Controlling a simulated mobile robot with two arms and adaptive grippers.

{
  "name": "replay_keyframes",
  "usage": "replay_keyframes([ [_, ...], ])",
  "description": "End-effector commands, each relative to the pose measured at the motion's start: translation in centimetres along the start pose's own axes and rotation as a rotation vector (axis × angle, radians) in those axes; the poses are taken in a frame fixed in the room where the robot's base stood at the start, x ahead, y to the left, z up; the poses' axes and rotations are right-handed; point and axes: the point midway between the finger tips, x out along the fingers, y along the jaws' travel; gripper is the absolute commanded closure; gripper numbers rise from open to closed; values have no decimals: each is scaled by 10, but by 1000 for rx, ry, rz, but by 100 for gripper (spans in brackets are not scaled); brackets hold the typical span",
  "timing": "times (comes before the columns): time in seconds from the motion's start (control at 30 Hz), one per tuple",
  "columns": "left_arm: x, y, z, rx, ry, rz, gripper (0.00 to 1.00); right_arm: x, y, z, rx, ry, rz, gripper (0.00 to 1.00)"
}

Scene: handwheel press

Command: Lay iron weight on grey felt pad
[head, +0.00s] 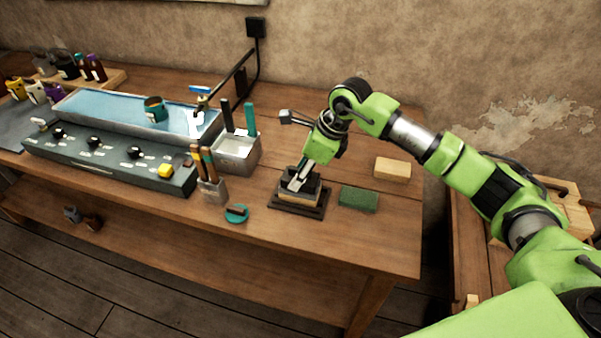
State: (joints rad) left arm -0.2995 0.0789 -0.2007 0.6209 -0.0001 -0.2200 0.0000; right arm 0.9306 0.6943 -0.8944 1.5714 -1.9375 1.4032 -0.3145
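My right gripper (298,182) reaches in from the right and points down at a black block (313,189), which looks like the iron weight. Its fingertips are at the top of the block; the view is too small to tell whether they are shut on it. Under the block is a tan layer, on a dark flat base (300,210) on the bench. I cannot pick out a separate grey felt pad with certainty. My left gripper is not in view.
A green pad (358,198) and a tan block (392,168) lie right of the base. A teal round item (237,214), a cup of brushes (213,191) and a metal bin (236,150) stand to the left. The bench's front right (370,245) is clear.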

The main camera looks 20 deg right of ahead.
Motion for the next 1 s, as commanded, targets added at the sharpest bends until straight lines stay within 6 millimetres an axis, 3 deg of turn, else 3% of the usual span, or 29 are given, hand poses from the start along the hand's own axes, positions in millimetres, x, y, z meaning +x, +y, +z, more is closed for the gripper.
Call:
replay_keyframes([
  [0.33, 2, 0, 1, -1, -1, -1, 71, -1, -1, 1, -1, -4, -2, 100],
  [0.37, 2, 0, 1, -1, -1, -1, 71, -1, -1, 1, -1, -4, -2, 58],
  [0.4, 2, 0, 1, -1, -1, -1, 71, -1, -1, 1, -1, -4, -2, 48],
  [0.43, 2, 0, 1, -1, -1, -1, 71, -1, -1, 1, -1, -3, -2, 43],
  [0.77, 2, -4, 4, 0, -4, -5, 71, 0, 0, -1, 0, 2, 0, 43],
  [1.0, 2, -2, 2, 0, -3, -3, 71, -29, -1, 0, -1, -2, -4, 43],
])
